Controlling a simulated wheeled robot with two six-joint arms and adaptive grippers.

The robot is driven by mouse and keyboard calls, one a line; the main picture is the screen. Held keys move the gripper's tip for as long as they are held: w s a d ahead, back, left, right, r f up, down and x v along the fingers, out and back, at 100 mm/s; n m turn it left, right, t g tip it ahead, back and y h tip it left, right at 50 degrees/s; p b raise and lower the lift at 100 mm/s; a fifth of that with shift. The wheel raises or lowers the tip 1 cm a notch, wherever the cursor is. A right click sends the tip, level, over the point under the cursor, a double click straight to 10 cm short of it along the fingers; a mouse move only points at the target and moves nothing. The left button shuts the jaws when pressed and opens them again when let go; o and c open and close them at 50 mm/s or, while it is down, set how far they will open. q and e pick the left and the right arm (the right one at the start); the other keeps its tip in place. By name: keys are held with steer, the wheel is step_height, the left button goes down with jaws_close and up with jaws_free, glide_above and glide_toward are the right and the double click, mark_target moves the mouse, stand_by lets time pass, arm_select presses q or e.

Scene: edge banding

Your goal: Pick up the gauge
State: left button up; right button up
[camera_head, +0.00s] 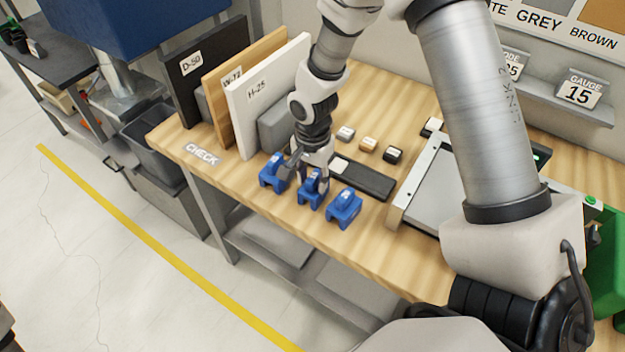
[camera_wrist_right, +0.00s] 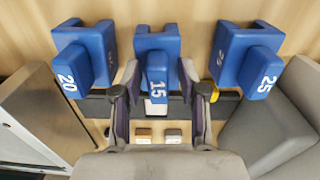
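Three blue gauges stand in a row near the table's front edge. In the wrist view they read 20 (camera_wrist_right: 84,58), 15 (camera_wrist_right: 157,50) and 25 (camera_wrist_right: 247,55). In the head view the 15 gauge (camera_head: 311,190) is in the middle, with the 25 gauge (camera_head: 271,171) to its left and the 20 gauge (camera_head: 344,207) to its right. My right gripper (camera_head: 305,175) is low over the 15 gauge. In the wrist view its fingers (camera_wrist_right: 159,82) are open on both sides of that gauge, with a narrow gap showing on each side. My left gripper is not in view.
Behind the gauges lie a dark tray (camera_head: 374,183) and small white (camera_head: 346,133), tan (camera_head: 368,144) and black (camera_head: 393,155) blocks. Upright boards, the white one (camera_head: 275,85) nearest, stand left of the gripper. A grey machine (camera_head: 430,175) is to the right. A wall card (camera_head: 580,90) reads GAUGE 15.

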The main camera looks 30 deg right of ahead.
steer(key=shift+s+d+r, duration=0.1)
steer(key=shift+s+r, duration=0.05)
steer(key=shift+s, duration=0.15)
jaws_close()
steer(key=shift+w, duration=0.25)
steer(key=shift+r, duration=0.2)
step_height(320, 180, up, 9)
steer(key=shift+r+b, duration=0.2)
steer(key=shift+b, duration=0.55)
steer(key=shift+w, duration=0.1)
